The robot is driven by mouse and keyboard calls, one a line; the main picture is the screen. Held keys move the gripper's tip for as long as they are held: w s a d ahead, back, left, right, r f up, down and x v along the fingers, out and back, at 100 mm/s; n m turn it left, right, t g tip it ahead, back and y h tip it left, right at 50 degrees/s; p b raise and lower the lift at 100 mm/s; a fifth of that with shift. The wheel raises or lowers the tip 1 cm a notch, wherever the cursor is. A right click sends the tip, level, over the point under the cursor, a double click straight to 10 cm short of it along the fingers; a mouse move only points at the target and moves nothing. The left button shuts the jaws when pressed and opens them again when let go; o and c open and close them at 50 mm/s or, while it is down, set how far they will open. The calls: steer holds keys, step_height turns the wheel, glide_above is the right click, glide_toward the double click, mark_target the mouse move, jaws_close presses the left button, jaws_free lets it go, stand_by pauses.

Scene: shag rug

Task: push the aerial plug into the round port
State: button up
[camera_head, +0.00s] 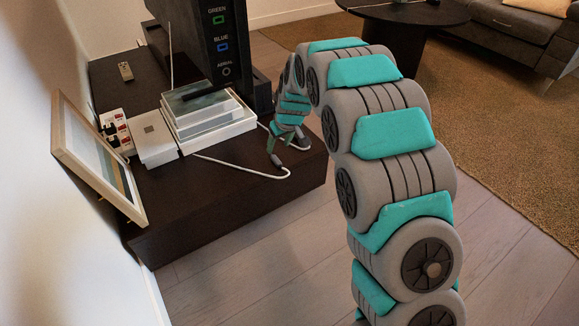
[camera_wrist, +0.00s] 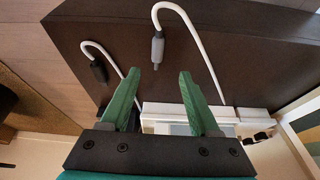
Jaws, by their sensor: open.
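The round port marked AERIAL (camera_head: 227,71) is on the black upright panel in the head view, below the blue port. My gripper (camera_head: 288,155) is low over the right end of the dark cabinet top, right of the white boxes. In the wrist view my gripper (camera_wrist: 158,74) is open, with nothing between its green fingers. A grey plug (camera_wrist: 157,48) on a white cable lies ahead of the gap, beyond the fingertips. A second dark plug (camera_wrist: 98,70) on a white cable lies left of the left finger. I cannot tell which is the aerial plug.
A stack of white boxes (camera_head: 209,117) and a flat white box (camera_head: 153,137) are left of my gripper. A leaning picture frame (camera_head: 66,150), a power strip (camera_head: 116,129) with plugs and a remote (camera_head: 126,71) are farther left. The cabinet's front strip (camera_head: 215,190) is mostly clear.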

mark_target(276, 158)
steer(key=shift+w+f, duration=0.35)
steer(key=shift+f, duration=0.1)
steer(key=x, duration=0.3)
steer(key=b+x, duration=0.1)
steer(key=x, duration=0.3)
steer(key=shift+s+d+f, duration=0.1)
steer(key=shift+f, duration=0.25)
jaws_close()
